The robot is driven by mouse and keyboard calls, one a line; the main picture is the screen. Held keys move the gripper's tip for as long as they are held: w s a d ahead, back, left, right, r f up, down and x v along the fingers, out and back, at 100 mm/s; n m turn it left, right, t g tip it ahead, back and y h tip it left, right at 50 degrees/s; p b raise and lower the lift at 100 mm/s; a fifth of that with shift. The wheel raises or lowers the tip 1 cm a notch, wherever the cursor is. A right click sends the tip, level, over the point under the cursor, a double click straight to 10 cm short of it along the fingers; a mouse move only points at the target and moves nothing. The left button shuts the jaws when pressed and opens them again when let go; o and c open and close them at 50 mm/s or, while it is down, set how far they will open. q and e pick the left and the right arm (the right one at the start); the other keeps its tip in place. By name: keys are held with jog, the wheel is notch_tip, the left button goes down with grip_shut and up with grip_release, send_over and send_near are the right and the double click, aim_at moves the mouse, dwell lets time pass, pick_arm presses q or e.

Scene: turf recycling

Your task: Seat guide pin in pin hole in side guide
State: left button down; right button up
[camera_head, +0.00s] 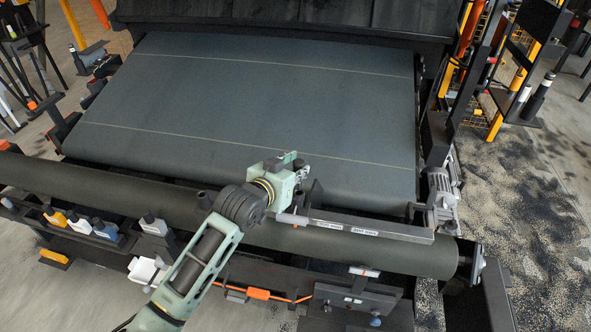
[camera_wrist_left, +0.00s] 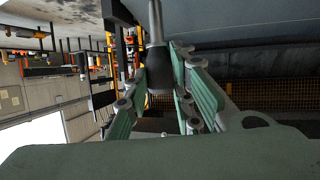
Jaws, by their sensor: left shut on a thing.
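My left gripper (camera_head: 287,172) is over the near edge of the belt, above the left end of the side guide. In the left wrist view its green fingers (camera_wrist_left: 158,90) are shut on the guide pin (camera_wrist_left: 157,40), a grey rod with a dark thicker grip. The pin's far end runs out of the top of that view. The side guide (camera_head: 370,231) is a grey bar with white labels and an upright plate at its left end. The pin hole cannot be made out, and I cannot tell whether the pin touches the guide. My right gripper is not in view.
A wide dark green belt (camera_head: 250,95) fills the middle, with a long roller (camera_head: 100,191) in front. A grey motor (camera_head: 442,198) stands at the guide's right end. Several bottles (camera_head: 104,229) stand in a rack at the lower left. Dark granules cover the floor at right.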

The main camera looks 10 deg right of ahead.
aim_at(298, 185)
pick_arm(q)
jog(key=shift+p, duration=0.8)
dwell(1.1)
jog(key=shift+s+f+b, duration=0.1)
jog(key=shift+f+b, duration=1.75)
jog(key=shift+f, duration=1.3)
jog(key=c, duration=1.4)
grip_release()
jog(key=shift+c, duration=0.2)
jog(key=v, duration=1.2)
